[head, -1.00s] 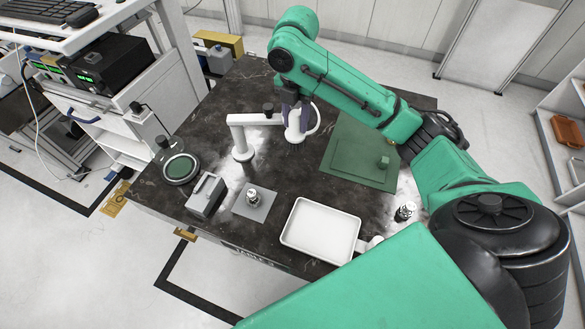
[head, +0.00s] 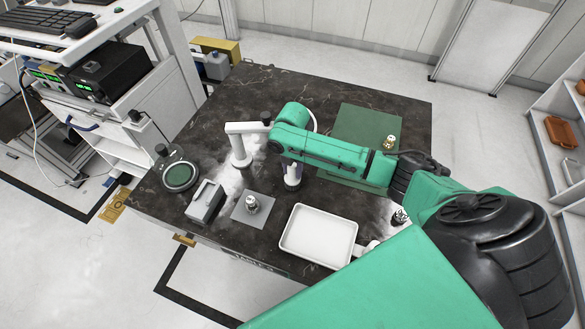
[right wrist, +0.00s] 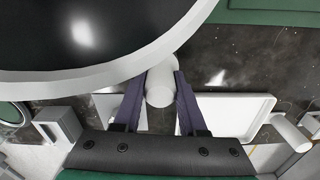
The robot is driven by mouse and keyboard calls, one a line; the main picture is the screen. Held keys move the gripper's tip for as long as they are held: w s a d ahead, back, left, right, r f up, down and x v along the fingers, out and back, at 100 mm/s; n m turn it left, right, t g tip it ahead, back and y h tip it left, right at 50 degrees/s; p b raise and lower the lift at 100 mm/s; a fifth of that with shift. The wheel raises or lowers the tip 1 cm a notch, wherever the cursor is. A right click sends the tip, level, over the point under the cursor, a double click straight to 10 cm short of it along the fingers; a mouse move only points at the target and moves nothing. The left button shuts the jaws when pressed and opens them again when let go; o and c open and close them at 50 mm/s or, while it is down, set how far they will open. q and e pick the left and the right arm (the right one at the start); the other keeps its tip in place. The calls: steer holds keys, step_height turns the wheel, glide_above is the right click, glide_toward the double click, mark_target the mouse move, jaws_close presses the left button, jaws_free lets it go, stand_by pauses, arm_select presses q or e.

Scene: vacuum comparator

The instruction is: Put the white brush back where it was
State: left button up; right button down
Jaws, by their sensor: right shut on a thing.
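My right gripper (head: 292,184) is low over the dark table, near its middle, behind the white tray. In the right wrist view its two purple fingers (right wrist: 160,92) are shut on a white, rounded, cylindrical piece (right wrist: 160,86), which I take to be the white brush. In the head view a small white part of the brush (head: 294,171) shows at the fingers. Its lower end is hidden, so I cannot tell whether it touches the table. My left gripper is in neither view now.
A white stand (head: 239,146) is left of my gripper. A large white-rimmed black disc (right wrist: 85,40) fills the upper left wrist view. A white tray (head: 284,244), grey mat (head: 240,213) with metal weight (head: 252,204), grey box (head: 204,202) and green mat (head: 365,118) lie around.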

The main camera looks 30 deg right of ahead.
steer(key=shift+c, duration=2.3)
jaws_free()
steer(key=shift+f, duration=0.1)
step_height(320, 180, up, 12)
steer(key=shift+r+b, duration=0.2)
steer(key=shift+b, duration=0.45)
steer(key=shift+f, duration=0.1)
